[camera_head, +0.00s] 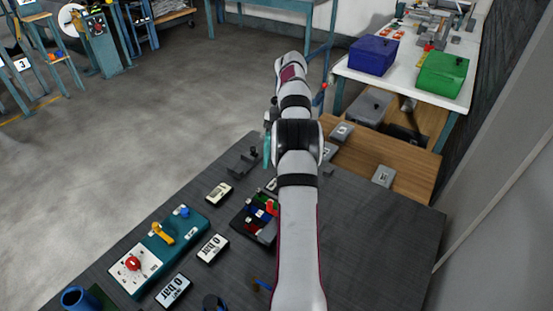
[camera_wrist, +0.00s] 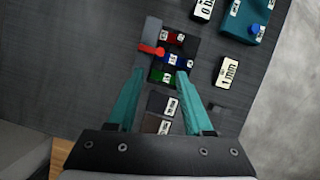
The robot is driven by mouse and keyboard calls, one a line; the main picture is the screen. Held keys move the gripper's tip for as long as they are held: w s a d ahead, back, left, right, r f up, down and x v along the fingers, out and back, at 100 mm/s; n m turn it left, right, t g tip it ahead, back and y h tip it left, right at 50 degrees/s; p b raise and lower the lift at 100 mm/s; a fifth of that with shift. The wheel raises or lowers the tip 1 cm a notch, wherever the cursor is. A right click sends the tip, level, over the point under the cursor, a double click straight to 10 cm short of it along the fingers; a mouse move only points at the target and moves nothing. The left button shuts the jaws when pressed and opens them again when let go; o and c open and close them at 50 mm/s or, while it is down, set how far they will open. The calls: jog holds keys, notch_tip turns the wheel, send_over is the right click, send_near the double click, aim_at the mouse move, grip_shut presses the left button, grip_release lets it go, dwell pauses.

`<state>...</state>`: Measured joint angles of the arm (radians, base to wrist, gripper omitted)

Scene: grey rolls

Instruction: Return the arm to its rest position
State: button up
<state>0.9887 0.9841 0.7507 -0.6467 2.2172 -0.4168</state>
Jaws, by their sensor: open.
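My arm reaches forward over the dark table from the bottom of the head view, and hides part of the table. A teal finger of my gripper (camera_head: 267,150) shows beside the arm's dark joint. In the wrist view both teal fingers of my gripper (camera_wrist: 161,76) are apart, with nothing held between them. Beyond the fingertips lies a dark tray with red, blue (camera_wrist: 171,58) and green blocks. A part with a red end (camera_wrist: 152,50) lies at the tray's left side. My gripper appears above the table; its exact height is unclear.
A teal panel (camera_head: 187,226) with a red knob and labelled blocks lie left of my arm. A blue cup (camera_head: 78,299) stands at the lower left. Blue (camera_head: 373,55) and green (camera_head: 442,75) bins stand on the white table behind. The dark table's right side is clear.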

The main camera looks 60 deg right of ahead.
jog(key=shift+d+r, duration=0.1)
jog(key=shift+r, duration=0.2)
jog(key=w+a+r+n+h, duration=0.15)
jog(key=a+r, duration=0.25)
jog(key=a, duration=0.4)
jog(key=w+a+r+n, duration=0.2)
jog(key=a+r, duration=0.2)
jog(key=a, duration=0.4)
jog(key=s+a+r+n, duration=0.1)
jog(key=s+a+n, duration=0.15)
jog(key=a, duration=0.45)
jog(key=s+a+r+n, duration=0.1)
jog(key=s+a, duration=0.2)
jog(key=a, duration=0.5)
jog(key=s+a+f+n, duration=0.1)
jog(key=s+a+f, duration=0.2)
jog(key=s+a, duration=0.2)
jog(key=s+a+f+n+h, duration=0.1)
jog(key=s+a+f+n, duration=0.1)
jog(key=s+a, duration=0.3)
jog(key=s+f, duration=0.1)
jog(key=s, duration=0.2)
jog(key=shift+s+f+t, duration=0.25)
jog(key=shift+t, duration=0.15)
